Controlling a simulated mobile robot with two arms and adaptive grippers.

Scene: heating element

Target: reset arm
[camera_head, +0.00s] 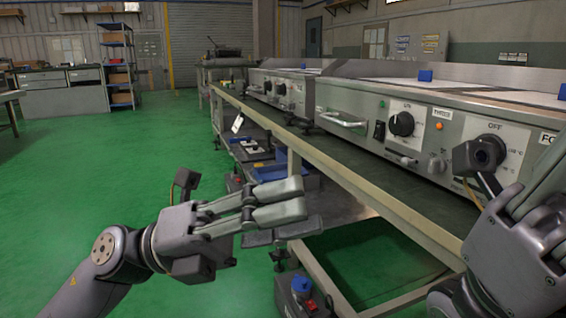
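My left gripper (277,212) is at the lower middle, in front of the bench edge. Its fingers reach out straight to the right and hold nothing; they look apart. My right gripper (522,205) is at the right edge, in front of the heating unit's panel near the OFF dial. It is partly cut off by the frame, and its fingertips and any gap between them do not show clearly.
A long metal heating unit (350,97) with dials, a switch and a handle stands on a workbench (345,172) running from the right front to the back. Lower shelves hold parts (250,150). The green floor (90,190) at left is clear.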

